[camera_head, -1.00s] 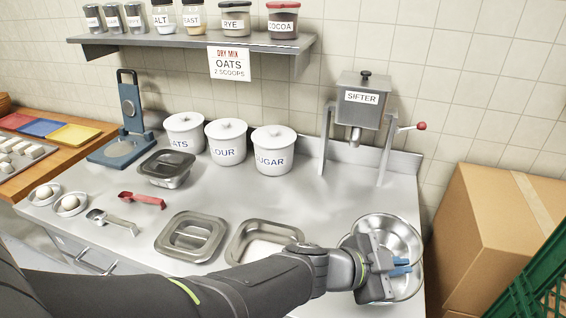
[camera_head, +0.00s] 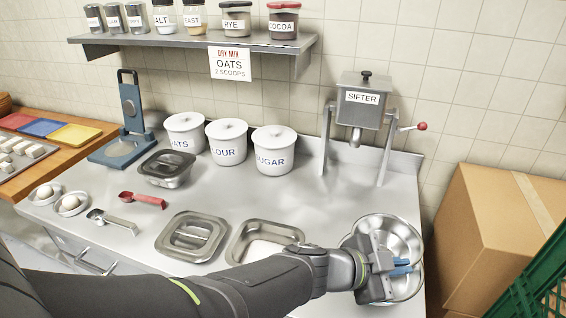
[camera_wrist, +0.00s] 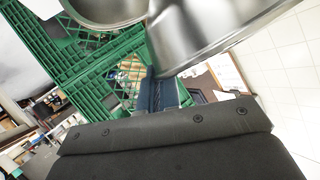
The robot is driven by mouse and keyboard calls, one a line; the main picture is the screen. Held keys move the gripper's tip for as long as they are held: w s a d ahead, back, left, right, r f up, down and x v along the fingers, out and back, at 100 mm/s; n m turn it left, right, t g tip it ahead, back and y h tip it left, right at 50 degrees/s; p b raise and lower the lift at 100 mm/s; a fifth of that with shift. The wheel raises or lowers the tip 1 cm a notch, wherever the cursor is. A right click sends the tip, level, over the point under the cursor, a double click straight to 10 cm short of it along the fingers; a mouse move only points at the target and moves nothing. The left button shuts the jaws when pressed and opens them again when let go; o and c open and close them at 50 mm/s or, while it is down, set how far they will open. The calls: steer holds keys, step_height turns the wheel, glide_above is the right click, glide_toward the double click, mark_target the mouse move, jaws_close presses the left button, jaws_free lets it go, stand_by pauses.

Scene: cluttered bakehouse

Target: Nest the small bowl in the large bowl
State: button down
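In the head view a shiny steel bowl (camera_head: 402,232) is at the right end of the counter. More curved steel (camera_head: 412,287), which looks like a second bowl, shows just in front of it and overlaps it. I cannot tell which is small or large, nor whether one is inside the other. My gripper (camera_head: 401,267) is at the bowls, its blue fingers close together over the steel. In the wrist view a steel bowl wall (camera_wrist: 205,30) is very close to a blue finger (camera_wrist: 160,92), and another steel rim (camera_wrist: 105,12) shows at the top. The fingertips' grip is hidden.
A steel pan (camera_head: 240,252) and a lidded pan (camera_head: 170,238) lie left of the bowls. The sifter (camera_head: 362,105) stands behind. A cardboard box (camera_head: 495,225) and a green crate (camera_head: 545,275) stand at the right. The counter's middle is clear.

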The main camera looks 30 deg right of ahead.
steer(key=shift+f, duration=4.35)
steer(key=c, duration=1.3)
jaws_free()
steer(key=shift+o, duration=0.2)
step_height(320, 180, up, 8)
steer(key=shift+f, duration=2.75)
